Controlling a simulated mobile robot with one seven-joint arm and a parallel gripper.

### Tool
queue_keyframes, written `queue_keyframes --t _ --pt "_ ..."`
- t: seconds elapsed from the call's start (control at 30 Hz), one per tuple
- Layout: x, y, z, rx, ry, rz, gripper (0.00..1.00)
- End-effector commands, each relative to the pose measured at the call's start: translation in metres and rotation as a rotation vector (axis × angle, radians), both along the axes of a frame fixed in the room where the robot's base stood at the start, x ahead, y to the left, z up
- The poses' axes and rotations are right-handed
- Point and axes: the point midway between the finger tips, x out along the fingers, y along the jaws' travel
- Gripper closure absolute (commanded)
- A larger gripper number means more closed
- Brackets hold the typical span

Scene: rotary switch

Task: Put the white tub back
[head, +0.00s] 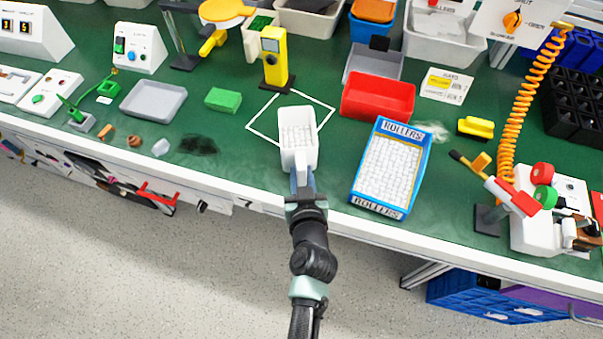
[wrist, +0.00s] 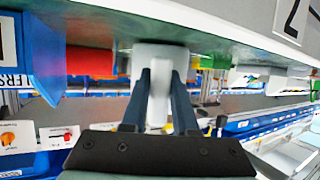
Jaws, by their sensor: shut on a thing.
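The white tub (head: 298,157), full of small white rollers, is at the front middle of the green bench in the head view. It overlaps the front part of a white square outline (head: 322,125) marked on the bench. My gripper (head: 301,178) comes from the front edge and is shut on the tub's handle. In the wrist view the tub (wrist: 160,56) is beyond my fingers, with the handle between them (wrist: 160,82). I cannot tell whether the tub's base touches the bench. The outline's middle is partly hidden by the tub.
A blue ROLLERS box (head: 357,190) full of white rollers stands just right of the tub. A yellow device (head: 274,58) stands at the outline's back edge. A red bin (head: 378,97) is behind right, a green block (head: 223,99) to the left. A dark smudge (head: 198,145) marks bare bench.

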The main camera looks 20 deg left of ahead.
Motion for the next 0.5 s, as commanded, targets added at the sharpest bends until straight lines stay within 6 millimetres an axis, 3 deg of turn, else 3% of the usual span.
queue_keyframes --t 0.17,0.2,0.3,0.37,0.5 --pt "0.0006 -0.0001 -0.0035 0.0 -0.003 -0.001 1.0" --pt "0.0 0.0 -0.0032 -0.001 0.0 0.0 0.68" --pt "-0.0001 0.0 -0.0029 -0.001 0.001 0.0 0.5" --pt "-0.0001 0.0 -0.0029 -0.001 0.001 0.0 0.43" --pt "-0.0001 0.0 -0.0029 0.0 0.001 0.0 0.43"
